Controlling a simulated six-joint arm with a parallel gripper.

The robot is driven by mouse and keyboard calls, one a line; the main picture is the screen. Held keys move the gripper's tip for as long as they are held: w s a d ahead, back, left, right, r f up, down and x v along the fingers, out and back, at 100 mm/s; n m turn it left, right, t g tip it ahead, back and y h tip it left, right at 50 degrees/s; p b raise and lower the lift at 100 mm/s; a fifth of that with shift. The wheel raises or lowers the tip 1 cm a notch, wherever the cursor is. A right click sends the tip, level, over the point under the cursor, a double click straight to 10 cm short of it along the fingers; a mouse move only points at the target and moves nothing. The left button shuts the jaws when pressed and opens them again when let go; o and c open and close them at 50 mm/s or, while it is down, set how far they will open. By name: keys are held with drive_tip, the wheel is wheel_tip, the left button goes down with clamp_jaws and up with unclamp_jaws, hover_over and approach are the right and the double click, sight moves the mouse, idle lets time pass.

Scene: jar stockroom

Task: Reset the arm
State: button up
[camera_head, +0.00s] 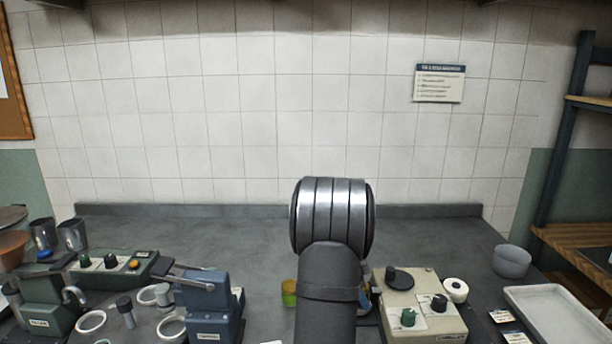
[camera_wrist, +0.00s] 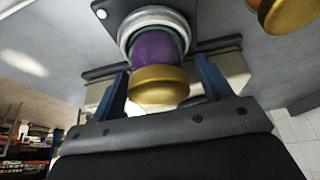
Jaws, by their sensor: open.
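My arm rises in the middle of the head view and hides my gripper there. In the wrist view my gripper (camera_wrist: 162,88) is open, with one blue finger on each side. A purple jar with a gold lid (camera_wrist: 158,86) shows between the fingers, its other end in a round silver ring (camera_wrist: 150,22). Gaps show beside the lid. I cannot tell how far the jar reaches in between the fingers.
A small green and orange jar (camera_head: 289,292) is beside my arm. A white tray (camera_head: 555,315) is at right. The back counter is clear.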

drive_tip(key=v, duration=1.2)
drive_tip(key=x, duration=1.2)
drive_tip(key=shift+d+f, duration=0.1)
drive_tip(key=shift+f, duration=0.2)
drive_tip(key=r, duration=0.4)
drive_tip(key=shift+s+d+r, duration=0.2)
drive_tip(key=shift+d+r, duration=0.05)
drive_tip(key=shift+r, duration=0.15)
drive_tip(key=s+d+r, duration=0.7)
drive_tip(key=s+d, duration=0.1)
drive_tip(key=w+a+f+n+t, duration=0.1)
drive_tip(key=w+a+n, duration=0.2)
drive_tip(key=w+a+f+n+t, duration=0.1)
drive_tip(key=w+a+f+n, duration=0.1)
drive_tip(key=a, duration=0.1)
drive_tip(key=w+a+f+n+t+y, duration=0.1)
drive_tip(key=w+a+f+n, duration=0.1)
drive_tip(key=w+a+n, duration=0.1)
drive_tip(key=shift+w+a+f+n, duration=0.2)
drive_tip(key=shift+w+a+n, duration=0.15)
drive_tip(key=shift+a, duration=0.25)
drive_tip(key=shift+w+a+f, duration=0.3)
drive_tip(key=shift+a, duration=0.05)
